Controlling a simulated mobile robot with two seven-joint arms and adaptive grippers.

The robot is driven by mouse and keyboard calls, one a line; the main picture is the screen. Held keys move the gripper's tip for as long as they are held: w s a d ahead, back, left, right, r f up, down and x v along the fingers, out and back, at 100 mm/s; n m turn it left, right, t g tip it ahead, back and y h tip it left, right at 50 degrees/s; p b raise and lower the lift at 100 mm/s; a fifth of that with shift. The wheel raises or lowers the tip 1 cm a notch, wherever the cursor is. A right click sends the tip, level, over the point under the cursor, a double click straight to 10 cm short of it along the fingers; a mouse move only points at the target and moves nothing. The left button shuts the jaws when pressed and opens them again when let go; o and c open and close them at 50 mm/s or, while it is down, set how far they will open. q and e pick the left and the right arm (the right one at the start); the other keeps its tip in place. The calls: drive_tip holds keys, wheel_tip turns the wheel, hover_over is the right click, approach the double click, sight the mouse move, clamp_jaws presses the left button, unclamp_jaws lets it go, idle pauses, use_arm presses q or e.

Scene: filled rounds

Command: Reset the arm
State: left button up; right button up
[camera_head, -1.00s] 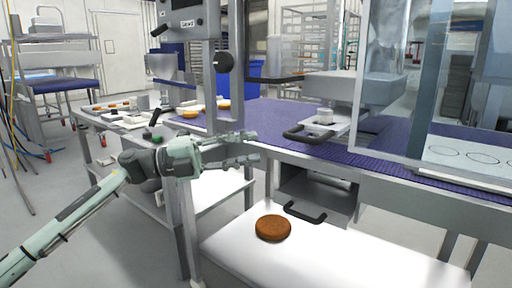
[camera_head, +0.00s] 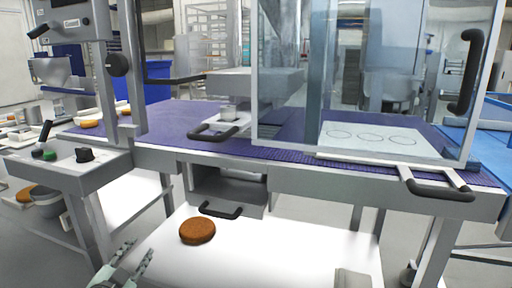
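My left gripper (camera_head: 133,266) shows at the bottom edge, left of centre. Its two fingers are apart with nothing between them, and its arm is cut off by the frame. It is to the lower left of a brown round (camera_head: 197,231), which lies flat on a white lower surface (camera_head: 290,252). The gripper is apart from the round.
A purple conveyor belt (camera_head: 180,117) runs across the machine, behind clear guard panels. A white plate with circles (camera_head: 370,137) lies behind the guard. Black handles (camera_head: 220,210) stick out at the front. A control box (camera_head: 70,160) stands at left.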

use_arm(q)
drive_tip(key=s+f+n+g+y, duration=0.2)
drive_tip(key=s+f+n+g, duration=0.15)
drive_tip(key=s+f, duration=0.65)
drive_tip(key=s+d+f+n+g, duration=0.3)
drive_tip(key=s+f+g, duration=0.6)
drive_tip(key=s+f, duration=0.8)
drive_tip(key=s, duration=0.4)
drive_tip(key=shift+d+g, duration=0.2)
drive_tip(key=shift+g, duration=0.15)
